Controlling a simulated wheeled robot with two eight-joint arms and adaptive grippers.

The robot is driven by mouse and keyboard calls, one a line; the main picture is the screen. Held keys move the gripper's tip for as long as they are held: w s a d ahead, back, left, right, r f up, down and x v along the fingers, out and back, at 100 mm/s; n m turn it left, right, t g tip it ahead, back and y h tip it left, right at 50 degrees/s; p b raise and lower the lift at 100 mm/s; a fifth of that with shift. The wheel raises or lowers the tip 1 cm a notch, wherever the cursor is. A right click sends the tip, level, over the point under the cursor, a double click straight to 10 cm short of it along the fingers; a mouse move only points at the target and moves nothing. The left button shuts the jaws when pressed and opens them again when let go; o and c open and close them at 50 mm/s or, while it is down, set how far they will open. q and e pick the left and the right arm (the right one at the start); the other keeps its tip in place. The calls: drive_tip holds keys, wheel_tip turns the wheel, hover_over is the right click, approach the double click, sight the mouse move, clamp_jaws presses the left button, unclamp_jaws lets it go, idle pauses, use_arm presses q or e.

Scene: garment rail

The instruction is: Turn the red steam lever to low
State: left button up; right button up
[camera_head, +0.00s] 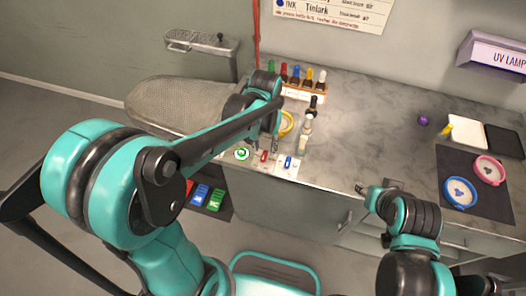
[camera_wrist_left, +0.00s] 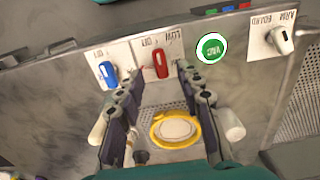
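The red steam lever (camera_wrist_left: 160,64) sits on a white label plate on the counter's front edge in the left wrist view, and shows small in the head view (camera_head: 264,156). The plate's print is upside down in the wrist view; one word looks like LOW. I cannot tell which setting the lever is on. My left gripper (camera_wrist_left: 160,70) is open, its two fingertips apart on either side of the red lever, with nothing held. In the head view, the left gripper (camera_head: 265,147) is just above the lever. My right gripper (camera_head: 364,196) hangs before the counter front, fingers too small to judge.
A blue lever (camera_wrist_left: 107,73) and a green button (camera_wrist_left: 211,48) flank the red lever closely. A yellow ring (camera_wrist_left: 175,130) lies behind the fingers. An ironing board (camera_head: 175,103) and bottles (camera_head: 312,106) are near the left arm.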

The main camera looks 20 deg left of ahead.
sight(264, 155)
use_arm(q)
drive_tip(key=shift+f+b, duration=0.55)
drive_tip(key=shift+f, duration=1.3)
drive_tip(key=shift+c, duration=0.3)
clamp_jaws()
drive_tip(key=shift+m, duration=0.3)
drive_tip(key=m+p, duration=0.1)
drive_tip(key=m, duration=0.7)
